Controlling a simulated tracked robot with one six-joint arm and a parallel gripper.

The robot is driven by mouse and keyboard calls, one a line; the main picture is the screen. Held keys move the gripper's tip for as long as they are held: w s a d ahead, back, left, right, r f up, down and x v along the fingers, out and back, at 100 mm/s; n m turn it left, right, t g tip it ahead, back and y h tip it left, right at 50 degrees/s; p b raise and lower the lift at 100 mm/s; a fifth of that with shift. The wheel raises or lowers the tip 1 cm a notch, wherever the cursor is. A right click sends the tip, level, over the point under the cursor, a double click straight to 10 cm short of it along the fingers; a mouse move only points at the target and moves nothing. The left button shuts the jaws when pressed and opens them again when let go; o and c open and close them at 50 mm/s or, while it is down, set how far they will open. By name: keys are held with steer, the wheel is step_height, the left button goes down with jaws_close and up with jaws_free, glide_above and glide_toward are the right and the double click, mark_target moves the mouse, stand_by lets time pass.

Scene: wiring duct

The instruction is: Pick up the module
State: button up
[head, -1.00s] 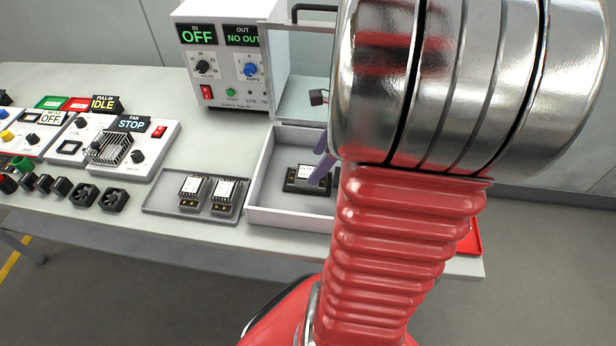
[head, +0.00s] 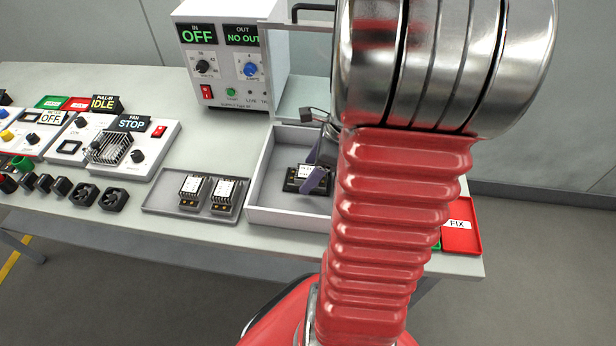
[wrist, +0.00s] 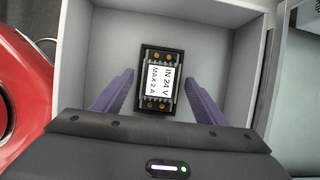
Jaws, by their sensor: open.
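A black module with a white label reading "IN 24 V MAX 2 A" (wrist: 160,82) lies in a white open box (wrist: 83,50). In the head view the module (head: 297,180) is partly hidden by my gripper's finger. My gripper (wrist: 158,92) is open, with one purple finger on each side of the module's lower part and a gap visible on both sides. In the head view one purple finger of my gripper (head: 318,180) shows beside the module. I cannot tell the exact height of the fingertips over the box floor.
The white box walls (head: 262,170) surround the module. A grey tray (head: 160,205) with two similar modules stands to the left. A power supply (head: 222,65) reading "OFF" stands behind. A red "FIX" tray (head: 462,240) is at the right.

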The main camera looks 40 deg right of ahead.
mark_target(310, 172)
steer(key=c, duration=1.3)
step_height(310, 172, up, 10)
stand_by(0.7)
